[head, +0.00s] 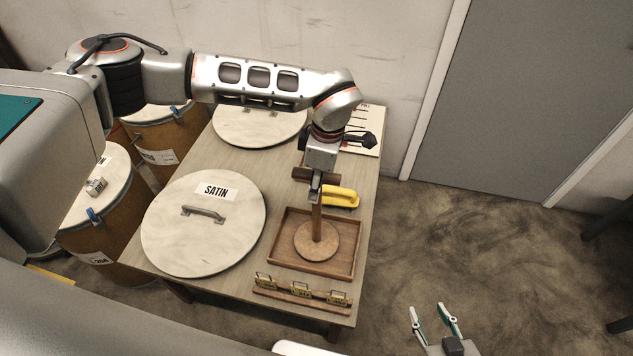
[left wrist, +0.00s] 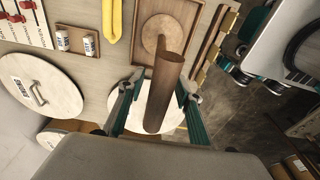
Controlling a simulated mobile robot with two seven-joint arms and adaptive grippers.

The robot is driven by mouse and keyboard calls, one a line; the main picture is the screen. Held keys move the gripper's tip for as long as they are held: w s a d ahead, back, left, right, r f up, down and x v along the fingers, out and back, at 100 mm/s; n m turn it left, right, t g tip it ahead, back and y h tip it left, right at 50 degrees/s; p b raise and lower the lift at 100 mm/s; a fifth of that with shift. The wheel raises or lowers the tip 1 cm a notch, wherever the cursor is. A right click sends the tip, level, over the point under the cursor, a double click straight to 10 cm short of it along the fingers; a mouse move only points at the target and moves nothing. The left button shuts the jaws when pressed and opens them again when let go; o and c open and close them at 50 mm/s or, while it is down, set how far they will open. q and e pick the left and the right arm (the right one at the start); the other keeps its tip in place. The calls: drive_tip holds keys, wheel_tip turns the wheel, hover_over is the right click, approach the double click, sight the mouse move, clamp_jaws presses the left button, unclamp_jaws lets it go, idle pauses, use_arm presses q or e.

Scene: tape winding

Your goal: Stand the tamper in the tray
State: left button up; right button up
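The wooden tamper (head: 317,241) has a round flat base and a tall handle. It stands upright inside the shallow brown tray (head: 283,263), its base appearing flat on the tray floor. My left gripper (head: 316,188) is at the top of the handle, pointing down. In the left wrist view the tamper's handle (left wrist: 164,92) lies between my left fingers (left wrist: 157,88), which are spread, with a gap on the left finger's side. The tray (left wrist: 195,12) and round base show beyond it. My right gripper (head: 435,320) is open and empty over the floor, right of the table.
A yellow handle-like object (head: 341,197) lies just behind the tray. A low rack with yellow tags (head: 301,291) stands in front of it. A SATIN lid (head: 203,235) lies to the left, another lid (head: 258,126) behind. A marked board (head: 362,128) is at the back right.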

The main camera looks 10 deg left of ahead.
use_arm(q)
drive_tip(key=shift+r, duration=0.3)
drive_tip(key=r, duration=0.4)
drive_tip(key=d+r, duration=0.1)
drive_tip(key=r, duration=0.6)
drive_tip(key=shift+d+r, duration=0.2)
drive_tip(key=shift+r, duration=0.1)
